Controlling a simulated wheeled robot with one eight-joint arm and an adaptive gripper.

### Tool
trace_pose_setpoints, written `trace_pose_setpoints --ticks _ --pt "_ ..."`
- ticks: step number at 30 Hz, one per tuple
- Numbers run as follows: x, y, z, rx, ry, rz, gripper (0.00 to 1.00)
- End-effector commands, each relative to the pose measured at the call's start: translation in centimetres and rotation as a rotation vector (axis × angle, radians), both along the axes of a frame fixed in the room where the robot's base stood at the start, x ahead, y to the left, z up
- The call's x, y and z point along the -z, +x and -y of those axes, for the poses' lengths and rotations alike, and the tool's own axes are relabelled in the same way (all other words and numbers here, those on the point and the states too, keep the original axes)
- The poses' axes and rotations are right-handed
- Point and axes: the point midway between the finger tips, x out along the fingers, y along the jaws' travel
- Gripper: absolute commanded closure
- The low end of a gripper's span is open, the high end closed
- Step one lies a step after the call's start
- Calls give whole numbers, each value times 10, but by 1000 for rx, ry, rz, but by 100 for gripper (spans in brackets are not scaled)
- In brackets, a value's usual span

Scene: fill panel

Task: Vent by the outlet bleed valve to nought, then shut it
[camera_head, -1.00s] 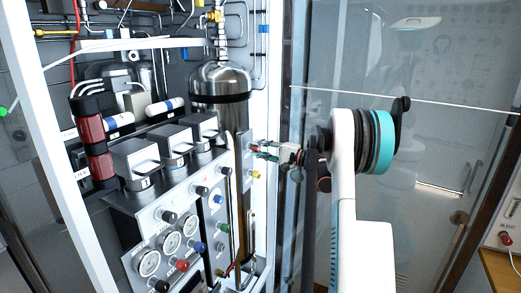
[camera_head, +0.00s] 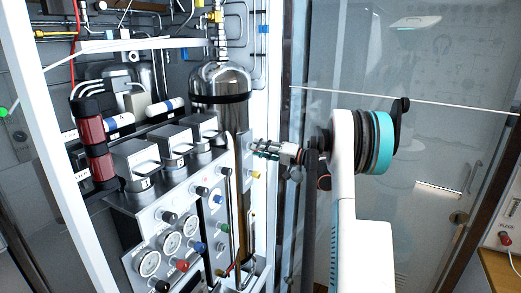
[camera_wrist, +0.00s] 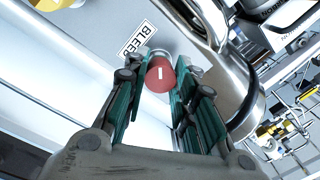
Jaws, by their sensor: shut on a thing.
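The bleed valve knob (camera_wrist: 160,75) is red with a short white mark on its face, in the middle of the wrist view. A label reading BLEED (camera_wrist: 138,40) is beside it on the pale panel. My gripper (camera_wrist: 162,88) has its green-padded fingers on either side of the knob and is shut on it. In the head view my gripper (camera_head: 262,149) reaches left to the narrow side panel (camera_head: 244,150), and its fingers mostly hide the knob. Round gauges (camera_head: 172,243) are on the front panel; their needles are too small to read.
A yellow knob (camera_head: 255,174) sits just below my gripper. A shiny metal cylinder (camera_head: 220,80) stands close behind the panel, left of my gripper. Several coloured knobs, such as a red one (camera_head: 182,265), line the front panel. A glass door (camera_head: 440,150) is at right.

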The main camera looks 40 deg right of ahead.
Motion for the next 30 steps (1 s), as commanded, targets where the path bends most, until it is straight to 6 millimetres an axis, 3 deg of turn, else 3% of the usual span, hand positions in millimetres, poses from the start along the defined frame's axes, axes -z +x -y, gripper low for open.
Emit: trace_pose_setpoints --ticks 14,15,17,30 --pt "2 -1 0 -1 -13 2 99" --pt "2 -1 -1 -1 -13 2 68" --pt "2 -1 0 -1 -13 2 55" --pt "1 -6 3 1 -11 4 54"
